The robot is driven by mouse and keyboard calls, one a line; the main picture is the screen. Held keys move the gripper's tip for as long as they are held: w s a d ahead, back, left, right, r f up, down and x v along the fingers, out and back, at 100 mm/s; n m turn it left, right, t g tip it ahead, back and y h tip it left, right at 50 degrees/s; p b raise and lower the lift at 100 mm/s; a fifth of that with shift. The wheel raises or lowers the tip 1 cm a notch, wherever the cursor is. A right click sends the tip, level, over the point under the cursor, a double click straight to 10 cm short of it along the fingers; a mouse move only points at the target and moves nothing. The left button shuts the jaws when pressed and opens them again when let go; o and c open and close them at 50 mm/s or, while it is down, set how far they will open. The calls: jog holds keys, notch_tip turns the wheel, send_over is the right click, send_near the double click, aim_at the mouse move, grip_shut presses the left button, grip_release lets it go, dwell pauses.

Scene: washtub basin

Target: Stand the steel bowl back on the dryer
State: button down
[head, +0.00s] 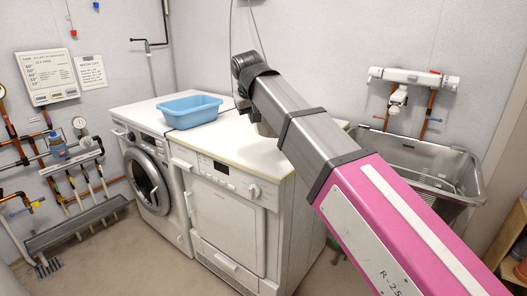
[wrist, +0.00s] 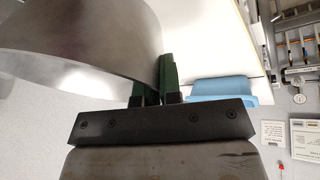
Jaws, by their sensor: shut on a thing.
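The steel bowl (wrist: 80,45) fills the upper left of the wrist view, with a curved grey wall and a bright rim. My gripper (wrist: 160,80) has green fingers shut on the bowl's wall near its right end. In the head view my arm hides both bowl and gripper. The dryer (head: 232,205) is the right-hand white machine with a square door. The visible part of its pale top (head: 235,147) is bare. In the wrist view a white machine top shows beyond the fingers; I cannot tell the bowl's height above it.
A blue basin (head: 190,111) sits at the back of the machine tops, near the washer-dryer joint; it also shows in the wrist view (wrist: 222,90). The washing machine (head: 150,180) stands left. A steel sink (head: 415,165) is at right. Pipes and valves line the left wall.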

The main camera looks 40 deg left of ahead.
jog(key=s+a+n, duration=0.2)
jog(key=s+a, duration=0.3)
jog(key=s, duration=0.3)
jog(key=shift+w+a+f, duration=0.2)
jog(key=shift+w+f, duration=1.5)
jog(key=shift+w, duration=0.2)
jog(key=shift+w+a+f, duration=0.2)
jog(key=shift+w+f, duration=1.55)
jog(key=shift+w, duration=0.2)
jog(key=shift+w+a+f, duration=0.2)
jog(key=shift+w+f, duration=1.5)
jog(key=shift+w, duration=0.2)
jog(key=shift+f, duration=0.15)
jog(key=c, duration=1.3)
grip_release()
jog(key=v, duration=1.2)
jog(key=shift+w+d, duration=0.2)
jog(key=shift+d, duration=0.1)
